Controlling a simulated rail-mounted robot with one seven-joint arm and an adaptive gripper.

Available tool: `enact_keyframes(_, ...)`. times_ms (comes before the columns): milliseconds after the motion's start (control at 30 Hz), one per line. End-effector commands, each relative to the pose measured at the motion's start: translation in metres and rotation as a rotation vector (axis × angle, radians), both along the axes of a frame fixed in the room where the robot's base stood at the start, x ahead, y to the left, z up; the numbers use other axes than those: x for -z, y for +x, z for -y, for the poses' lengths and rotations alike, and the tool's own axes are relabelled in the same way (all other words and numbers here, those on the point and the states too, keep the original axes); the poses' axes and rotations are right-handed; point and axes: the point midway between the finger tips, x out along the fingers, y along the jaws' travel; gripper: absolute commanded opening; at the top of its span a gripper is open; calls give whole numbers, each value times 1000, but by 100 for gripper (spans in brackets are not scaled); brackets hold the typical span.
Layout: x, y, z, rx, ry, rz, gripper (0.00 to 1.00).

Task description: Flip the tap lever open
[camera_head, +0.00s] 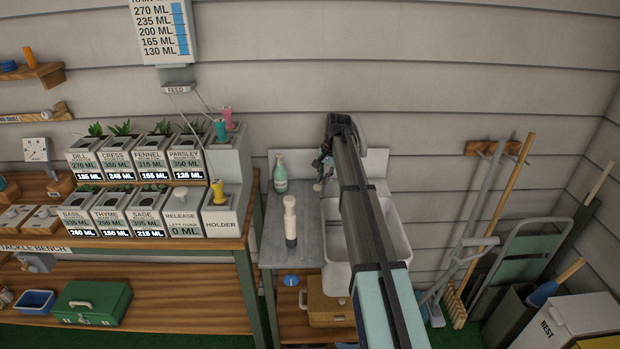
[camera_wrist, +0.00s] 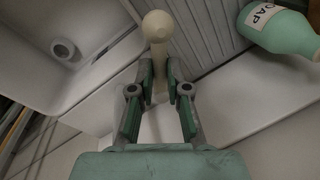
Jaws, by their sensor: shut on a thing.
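The tap lever (camera_wrist: 157,28) is a cream stick with a round knob. In the wrist view it stands between the two fingers of my gripper (camera_wrist: 159,82), which is shut on its stem below the knob. In the camera_head view my gripper (camera_head: 325,165) is at the back of the sink, close to the wall. A small cream end (camera_head: 317,186) shows just below it. The tap's body and spout are mostly hidden behind my arm. I cannot tell the lever's angle clearly.
The white sink (camera_head: 398,238) lies under my arm; its drain (camera_wrist: 63,50) shows in the wrist view. A green soap bottle (camera_head: 280,176) stands left of the gripper. A cream and black bottle (camera_head: 290,222) stands on the grey drainboard (camera_head: 308,215). Planters fill the left bench.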

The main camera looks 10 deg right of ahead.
Motion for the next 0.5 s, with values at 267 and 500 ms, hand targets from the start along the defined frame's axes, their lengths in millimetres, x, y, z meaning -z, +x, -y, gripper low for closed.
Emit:
enact_keyframes(267,0,-1,6,-15,1,0,0)
enact_keyframes(500,0,-1,6,-15,1,-1,0)
